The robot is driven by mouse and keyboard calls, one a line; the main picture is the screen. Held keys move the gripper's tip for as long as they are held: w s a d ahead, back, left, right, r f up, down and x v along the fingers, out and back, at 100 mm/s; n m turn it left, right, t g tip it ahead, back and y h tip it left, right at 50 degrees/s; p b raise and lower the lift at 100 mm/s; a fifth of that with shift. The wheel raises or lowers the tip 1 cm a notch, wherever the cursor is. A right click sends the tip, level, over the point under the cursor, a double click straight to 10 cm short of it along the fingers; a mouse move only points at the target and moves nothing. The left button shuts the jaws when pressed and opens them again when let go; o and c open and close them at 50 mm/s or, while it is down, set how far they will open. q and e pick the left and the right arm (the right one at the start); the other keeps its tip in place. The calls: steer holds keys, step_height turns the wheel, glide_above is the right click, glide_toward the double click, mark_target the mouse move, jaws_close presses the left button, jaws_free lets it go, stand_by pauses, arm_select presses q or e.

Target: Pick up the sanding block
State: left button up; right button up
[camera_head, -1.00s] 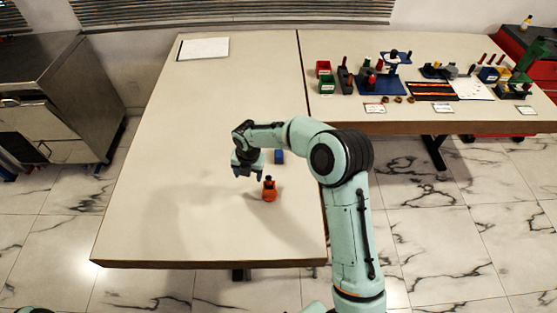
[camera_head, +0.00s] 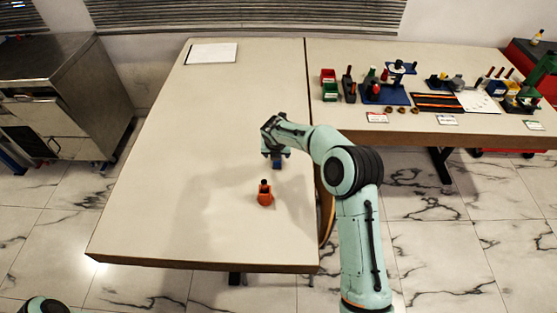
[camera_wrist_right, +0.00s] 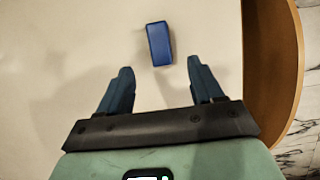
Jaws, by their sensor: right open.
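The sanding block appears to be the blue block (camera_wrist_right: 159,44) in the right wrist view. It lies on the pale table, just ahead of and between the fingertips. My right gripper (camera_wrist_right: 160,78) is open and empty, and the block is apart from both fingers. In the head view the gripper (camera_head: 276,158) is over the right part of the near table, and the blue block (camera_head: 277,164) shows only partly beneath it. My left gripper is not in view.
An orange object with a black top (camera_head: 265,194) stands nearer on the same table (camera_head: 200,130). A white sheet (camera_head: 211,53) lies at its far left. The table's brown edge (camera_wrist_right: 278,60) is close on the right. The right table holds coloured bins and tools.

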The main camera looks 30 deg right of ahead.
steer(key=x, duration=0.8)
steer(key=shift+s, duration=0.1)
steer(key=c, duration=1.2)
